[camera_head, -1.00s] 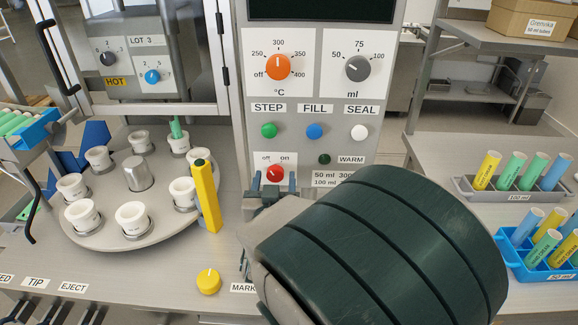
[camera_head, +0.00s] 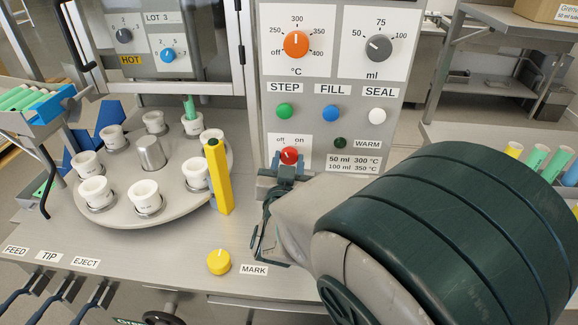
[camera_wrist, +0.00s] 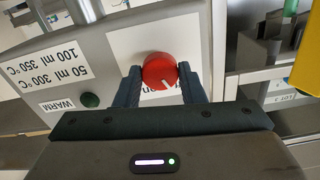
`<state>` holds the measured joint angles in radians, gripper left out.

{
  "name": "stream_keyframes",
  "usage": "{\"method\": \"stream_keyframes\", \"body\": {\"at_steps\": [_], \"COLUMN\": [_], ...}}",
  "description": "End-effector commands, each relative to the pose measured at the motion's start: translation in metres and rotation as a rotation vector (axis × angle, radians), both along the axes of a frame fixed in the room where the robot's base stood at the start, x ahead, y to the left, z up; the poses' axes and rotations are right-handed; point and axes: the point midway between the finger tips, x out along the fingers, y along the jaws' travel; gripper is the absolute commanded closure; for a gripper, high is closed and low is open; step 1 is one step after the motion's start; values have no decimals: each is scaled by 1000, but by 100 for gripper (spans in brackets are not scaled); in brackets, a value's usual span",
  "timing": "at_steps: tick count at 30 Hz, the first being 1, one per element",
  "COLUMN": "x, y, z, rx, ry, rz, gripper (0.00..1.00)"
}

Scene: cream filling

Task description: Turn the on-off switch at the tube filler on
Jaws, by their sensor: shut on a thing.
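The red on-off switch (camera_head: 290,155) is a round knob on the tube filler's grey front panel (camera_head: 272,118), under the "off" and "on" labels. It also shows in the wrist view (camera_wrist: 160,69). My gripper (camera_head: 288,165) reaches it from below, with its blue-grey fingers on either side of the knob. In the wrist view, my gripper (camera_wrist: 161,84) is shut on the knob.
The dark green warm lamp (camera_head: 340,142) is right of the switch. Green, blue and white buttons sit above it. A round turntable (camera_head: 120,216) with white cups and a yellow post (camera_head: 218,180) stand to the left. My arm covers much of the lower right.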

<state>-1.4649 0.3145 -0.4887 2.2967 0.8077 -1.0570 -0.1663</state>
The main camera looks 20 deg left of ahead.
Motion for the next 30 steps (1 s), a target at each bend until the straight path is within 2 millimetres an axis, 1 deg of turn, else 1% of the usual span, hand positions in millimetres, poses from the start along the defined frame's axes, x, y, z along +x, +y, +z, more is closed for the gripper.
{"method": "stream_keyframes", "body": {"at_steps": [1, 3, 21, 30], "x": [1, 1, 1, 0], "y": [-1, -1, -1, -1], "z": [-5, -5, -6, -4], "rx": [37, 90, 615, 801], "ry": [10, 25, 191, 252], "rz": [-1, -1, -2, -2], "gripper": [87, 87, 87, 87]}}
